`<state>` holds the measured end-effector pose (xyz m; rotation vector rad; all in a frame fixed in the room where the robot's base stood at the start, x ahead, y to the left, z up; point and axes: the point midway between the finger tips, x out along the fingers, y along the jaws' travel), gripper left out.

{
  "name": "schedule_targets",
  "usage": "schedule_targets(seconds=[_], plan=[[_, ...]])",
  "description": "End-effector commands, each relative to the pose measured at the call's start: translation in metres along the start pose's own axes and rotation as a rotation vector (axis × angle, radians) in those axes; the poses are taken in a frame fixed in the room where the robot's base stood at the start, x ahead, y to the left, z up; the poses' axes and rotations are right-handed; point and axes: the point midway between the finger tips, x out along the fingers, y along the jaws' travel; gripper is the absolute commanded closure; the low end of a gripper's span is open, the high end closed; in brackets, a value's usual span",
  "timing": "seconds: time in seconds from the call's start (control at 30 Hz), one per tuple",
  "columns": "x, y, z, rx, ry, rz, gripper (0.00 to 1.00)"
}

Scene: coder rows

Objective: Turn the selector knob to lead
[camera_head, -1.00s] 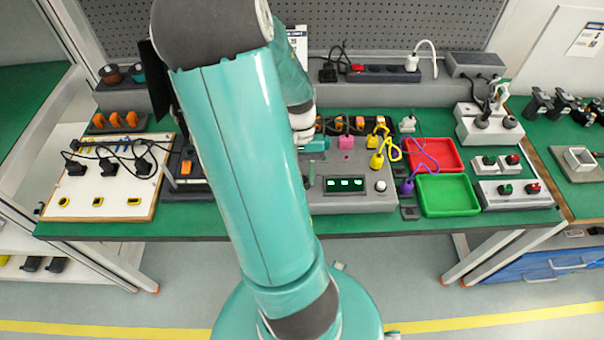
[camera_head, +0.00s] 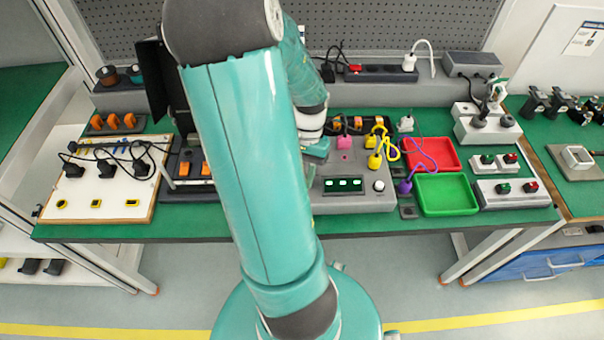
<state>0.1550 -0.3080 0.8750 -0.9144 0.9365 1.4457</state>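A grey tester box (camera_head: 350,203) stands on the green bench. No "lead" label is legible, and I cannot tell whether this white part is the selector knob. My teal arm hides the box's left part. My gripper (camera_head: 317,150) is only partly in view over the box's upper left. Its fingertips are hidden or too small to make out, so its opening does not show.
Pink (camera_head: 344,143), yellow (camera_head: 374,160) and purple (camera_head: 405,187) plugs with cords stand on or beside the box. A red tray (camera_head: 433,138) and a green tray (camera_head: 478,205) lie to the right. A board with black plugs (camera_head: 140,212) lies left.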

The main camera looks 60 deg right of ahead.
Motion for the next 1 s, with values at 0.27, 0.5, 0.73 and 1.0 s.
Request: schedule_targets(seconds=[0.27,0.5,0.73,1.0], plan=[[-0.001,0.0,-0.001,-0.001,0.004,-0.001,0.49],[0.0,0.0,-0.001,-0.001,0.002,0.0,0.48],[-0.016,-0.001,-0.001,-0.004,0.005,-0.003,0.48],[-0.072,-0.001,-0.001,-0.002,0.006,-0.003,0.48]])
